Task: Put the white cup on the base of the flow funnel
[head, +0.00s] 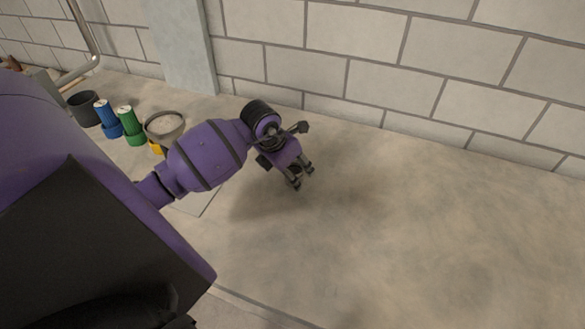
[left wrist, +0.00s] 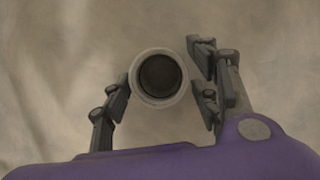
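In the left wrist view, a pale round rim with a dark inside (left wrist: 158,78), which looks like the white cup seen end-on, sits between the fingers of my left gripper (left wrist: 162,88). The fingertips are close to the rim on both sides. Whether they press on it is unclear. In the head view my left gripper (head: 301,178) points down over bare sand, fingers apart. No cup shows there. A pale ring-shaped vessel (head: 165,128) with a yellow part below it, maybe the flow funnel, stands left, partly hidden by my arm. My right gripper is out of view.
A blue container (head: 107,120), a green container (head: 130,126) and a dark pot (head: 83,109) stand at the far left. A block wall (head: 390,60) and a pale column (head: 183,45) close the back. The sand (head: 430,230) to the right is clear.

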